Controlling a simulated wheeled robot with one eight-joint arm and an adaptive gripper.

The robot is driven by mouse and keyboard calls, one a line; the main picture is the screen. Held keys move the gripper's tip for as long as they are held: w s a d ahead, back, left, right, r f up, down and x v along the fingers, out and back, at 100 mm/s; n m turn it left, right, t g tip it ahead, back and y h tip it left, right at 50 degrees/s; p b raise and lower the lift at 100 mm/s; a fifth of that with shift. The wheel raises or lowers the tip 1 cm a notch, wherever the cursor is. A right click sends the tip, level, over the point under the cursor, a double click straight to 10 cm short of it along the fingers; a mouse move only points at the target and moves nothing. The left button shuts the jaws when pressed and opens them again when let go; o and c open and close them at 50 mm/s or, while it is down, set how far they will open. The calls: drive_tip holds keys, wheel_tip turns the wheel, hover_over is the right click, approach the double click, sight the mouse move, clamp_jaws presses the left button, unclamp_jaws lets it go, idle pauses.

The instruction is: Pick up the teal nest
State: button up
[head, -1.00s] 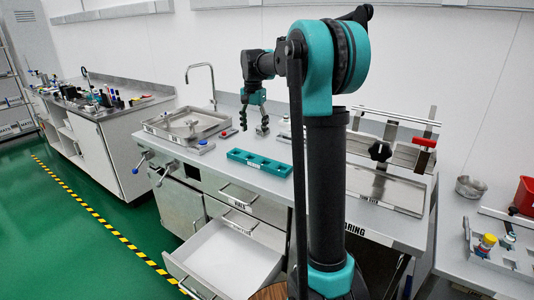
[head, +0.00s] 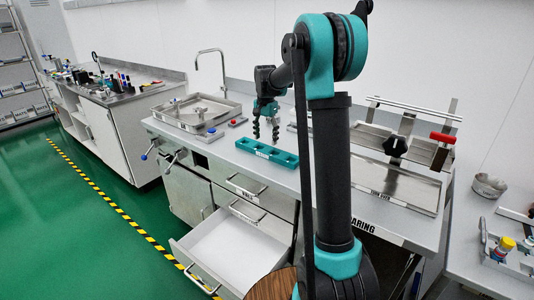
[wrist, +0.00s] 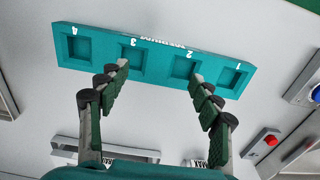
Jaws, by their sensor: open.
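The teal nest (head: 254,148) is a long flat block with several square pockets, lying on the grey counter. In the wrist view the nest (wrist: 153,60) lies across the upper part, with numbers beside its pockets. The pockets look empty there. My gripper (head: 265,131) hangs above the counter over the nest, fingers pointing down. In the wrist view my gripper (wrist: 157,78) is open, with its two dark ribbed fingers spread and tips overlapping the nest in the picture. Nothing is between the fingers. I cannot tell whether the tips touch the nest.
A steel sink (head: 196,112) with a tap is left of the nest. A red button (wrist: 271,141) and a blue button (wrist: 316,94) sit at the right in the wrist view. An open white drawer (head: 235,252) sticks out below the counter. Steel trays (head: 395,186) stand to the right.

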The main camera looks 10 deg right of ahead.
sight(267, 149)
drive_tip(key=shift+w+d+f, duration=0.1)
drive_tip(key=shift+d+f, duration=0.05)
drive_tip(key=shift+f, duration=1.25)
drive_tip(key=shift+w+d+f, duration=0.1)
drive_tip(key=shift+d+f, duration=0.05)
drive_tip(key=shift+f, duration=1.25)
drive_tip(key=c, duration=1.4)
drive_tip(key=shift+r, duration=0.15)
wheel_tip(267, 149, up, 20)
drive_tip(key=shift+f, duration=0.2)
